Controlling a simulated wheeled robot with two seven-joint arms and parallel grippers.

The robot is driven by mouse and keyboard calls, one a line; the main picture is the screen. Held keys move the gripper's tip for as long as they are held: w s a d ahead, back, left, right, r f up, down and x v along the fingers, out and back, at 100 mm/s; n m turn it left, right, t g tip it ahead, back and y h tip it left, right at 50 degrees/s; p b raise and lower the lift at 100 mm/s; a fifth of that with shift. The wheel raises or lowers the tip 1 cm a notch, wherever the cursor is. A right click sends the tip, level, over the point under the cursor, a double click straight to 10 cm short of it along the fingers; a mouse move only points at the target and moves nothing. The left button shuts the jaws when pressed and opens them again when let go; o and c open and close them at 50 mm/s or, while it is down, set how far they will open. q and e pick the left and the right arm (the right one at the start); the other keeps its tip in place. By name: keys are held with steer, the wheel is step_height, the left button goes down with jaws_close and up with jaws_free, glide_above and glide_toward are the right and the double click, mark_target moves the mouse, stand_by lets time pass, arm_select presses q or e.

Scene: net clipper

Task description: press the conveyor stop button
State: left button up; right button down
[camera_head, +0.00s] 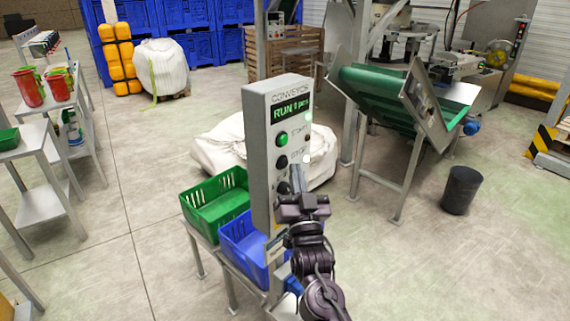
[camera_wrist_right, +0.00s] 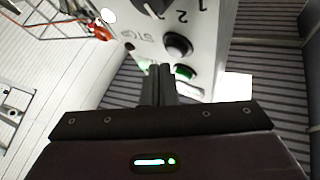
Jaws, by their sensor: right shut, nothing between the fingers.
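The grey conveyor panel (camera_head: 262,112) stands upright with a lit display (camera_head: 292,109) reading "RUN 1 pcs". Its green start button (camera_head: 282,139) is above the dark stop button (camera_head: 282,162). In the right wrist view, the panel appears upside down, with the stop button (camera_wrist_right: 178,46) beside the "STOP" lettering and the green button (camera_wrist_right: 185,72) below it. My right gripper (camera_head: 297,168) is shut and empty, in front of the panel near the stop button. Its fingertips (camera_wrist_right: 160,68) appear just beside that button; I cannot tell whether they touch the panel. My left gripper is out of view.
A selector knob (camera_wrist_right: 150,5) marked 1 and 2 is near the stop button. A green crate (camera_head: 215,205) and a blue crate (camera_head: 243,250) stand left of the panel. A white sack (camera_head: 222,145) lies behind it. A green conveyor belt (camera_head: 380,90) stands at right.

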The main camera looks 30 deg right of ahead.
steer(key=shift+w, duration=0.1)
stand_by(0.7)
steer(key=shift+w+a, duration=0.1)
steer(key=shift+w, duration=0.25)
steer(key=shift+w+a, duration=0.15)
steer(key=shift+w, duration=0.25)
stand_by(0.7)
steer(key=shift+s, duration=0.1)
steer(key=shift+s+d, duration=0.25)
steer(key=shift+s, duration=0.5)
steer(key=s, duration=0.1)
steer(key=s+d, duration=0.1)
steer(key=s, duration=0.1)
steer(key=s+p, duration=0.1)
steer(key=shift+s+d, duration=0.25)
steer(key=shift+s, duration=0.1)
stand_by(0.7)
